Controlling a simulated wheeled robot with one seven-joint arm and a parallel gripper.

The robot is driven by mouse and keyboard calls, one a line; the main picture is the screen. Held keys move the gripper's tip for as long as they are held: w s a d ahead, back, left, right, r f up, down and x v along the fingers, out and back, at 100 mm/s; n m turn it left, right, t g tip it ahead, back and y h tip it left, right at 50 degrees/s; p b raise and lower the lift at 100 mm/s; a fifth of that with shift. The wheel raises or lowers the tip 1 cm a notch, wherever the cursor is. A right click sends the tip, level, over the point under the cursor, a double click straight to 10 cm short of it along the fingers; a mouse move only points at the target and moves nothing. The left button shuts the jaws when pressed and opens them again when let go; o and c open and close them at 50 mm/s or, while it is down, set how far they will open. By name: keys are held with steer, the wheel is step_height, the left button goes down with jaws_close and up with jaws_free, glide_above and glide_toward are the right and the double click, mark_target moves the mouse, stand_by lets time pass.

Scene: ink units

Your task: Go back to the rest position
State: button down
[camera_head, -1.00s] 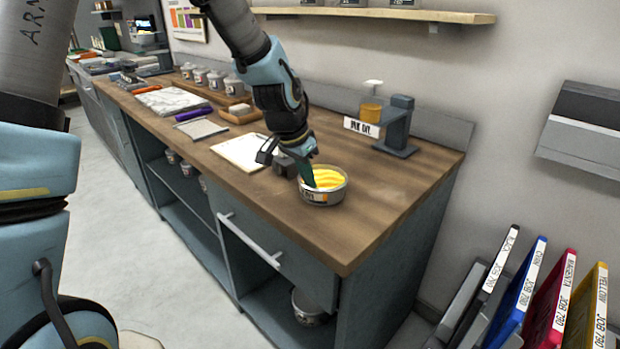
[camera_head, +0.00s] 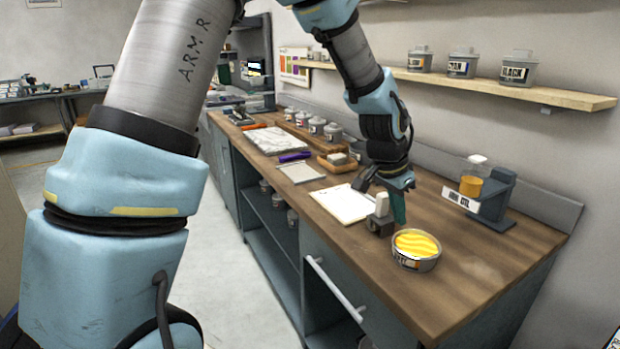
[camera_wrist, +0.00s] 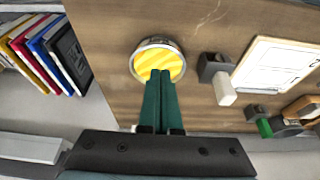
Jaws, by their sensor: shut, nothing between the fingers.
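My gripper (camera_head: 398,208) is over the wooden counter in the head view, just behind and left of an open tin of yellow ink (camera_head: 416,248). In the wrist view its two green fingers (camera_wrist: 161,75) lie together, with nothing between them. Their tips overlap the lower edge of the yellow ink tin (camera_wrist: 158,62) in that picture. In the head view the fingers stand apart from the tin. A small grey block with a pale top (camera_head: 381,214) stands beside the fingers; it also shows in the wrist view (camera_wrist: 220,78).
A white sheet (camera_head: 342,204) lies left of the gripper. A dispenser stand (camera_head: 490,190) is at the right rear. Lidded pots (camera_head: 317,125) line the back left. A wall shelf (camera_head: 480,84) with tins runs above. Coloured binders (camera_wrist: 40,55) show in the wrist view.

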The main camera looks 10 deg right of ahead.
steer(key=w+a+n+t+y, duration=0.1)
steer(key=w+a+n, duration=0.2)
steer(key=a, duration=0.7)
steer(key=w+a+n+y, duration=0.1)
steer(key=w+a+n, duration=0.2)
steer(key=a, duration=0.7)
steer(key=s+a+n, duration=0.3)
steer(key=a+n, duration=0.1)
steer(key=a, duration=0.6)
steer(key=s+a+n+y+b, duration=0.1)
steer(key=s+a+n, duration=0.2)
steer(key=a, duration=0.7)
steer(key=shift+s+a+n+y, duration=0.2)
steer(key=shift+n+y, duration=0.1)
steer(key=shift+n, duration=0.3)
